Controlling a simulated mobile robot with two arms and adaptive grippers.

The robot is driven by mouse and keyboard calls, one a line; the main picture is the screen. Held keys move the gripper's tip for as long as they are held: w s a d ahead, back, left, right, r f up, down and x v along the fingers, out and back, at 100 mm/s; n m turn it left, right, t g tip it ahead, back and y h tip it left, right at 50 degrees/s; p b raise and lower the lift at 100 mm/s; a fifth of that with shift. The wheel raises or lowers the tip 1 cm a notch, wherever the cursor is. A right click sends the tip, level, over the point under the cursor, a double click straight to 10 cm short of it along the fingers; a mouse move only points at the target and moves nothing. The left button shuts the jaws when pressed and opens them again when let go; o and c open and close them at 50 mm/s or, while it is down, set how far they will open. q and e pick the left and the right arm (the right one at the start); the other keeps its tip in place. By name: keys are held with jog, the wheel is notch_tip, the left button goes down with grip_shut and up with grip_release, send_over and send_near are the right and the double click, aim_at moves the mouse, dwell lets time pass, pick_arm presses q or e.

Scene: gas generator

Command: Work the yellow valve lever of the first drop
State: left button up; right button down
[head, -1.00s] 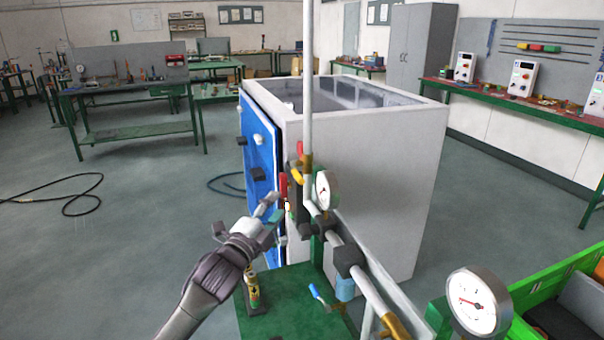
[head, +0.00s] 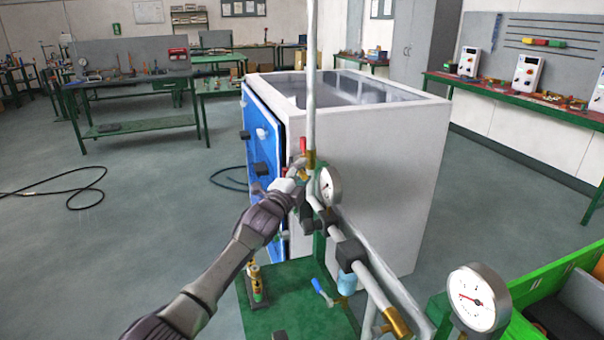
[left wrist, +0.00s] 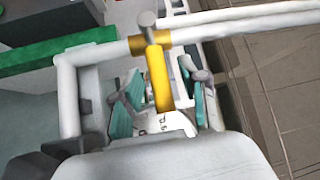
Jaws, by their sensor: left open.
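The yellow valve lever (left wrist: 158,78) shows in the left wrist view. It hangs from a brass fitting (left wrist: 165,40) on a white pipe and reaches between the fingers of my left gripper (left wrist: 163,100). The teal finger pads stand apart on either side of the lever, with gaps visible; how deep the lever sits between them is unclear. In the head view my left gripper (head: 295,172) is at the valves beside the upright white pipe (head: 310,80), and it hides the yellow lever. A red handle (head: 303,145) shows just above it. My right gripper is not in view.
A pressure gauge (head: 330,186) sits right beside the gripper. A second gauge (head: 478,300) stands nearer, at right. A grey cabinet (head: 375,150) with a blue door (head: 262,150) is behind the pipework. A blue-handled valve (head: 322,292) is below, over the green base.

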pick_arm(q)
jog(key=shift+w, duration=0.1)
jog(key=shift+c, duration=0.3)
grip_shut()
